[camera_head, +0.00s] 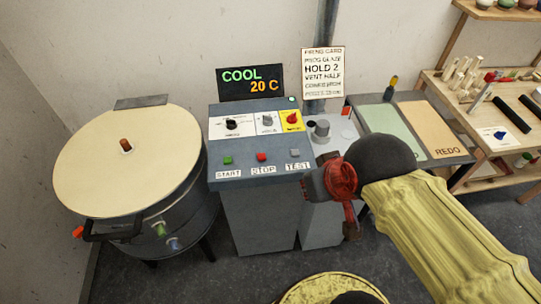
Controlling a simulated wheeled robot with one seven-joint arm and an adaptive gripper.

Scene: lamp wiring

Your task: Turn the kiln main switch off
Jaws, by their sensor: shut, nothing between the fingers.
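The kiln control console (250,175) stands in the middle with a sloped grey top. A red rotary knob on a yellow plate (291,119) sits at the top right of its panel and looks like the main switch. The plate's lettering is too small to read, so I cannot tell the knob's setting. My gripper (326,195) is shut and empty, in front of the console's right side, below and right of the knob and apart from it. The display (250,82) behind the panel reads COOL, 20 C.
A lidded round kiln (110,165) stands left. A side table with green and orange REDO panels (445,135) and a cluttered workbench (500,110) stand right.

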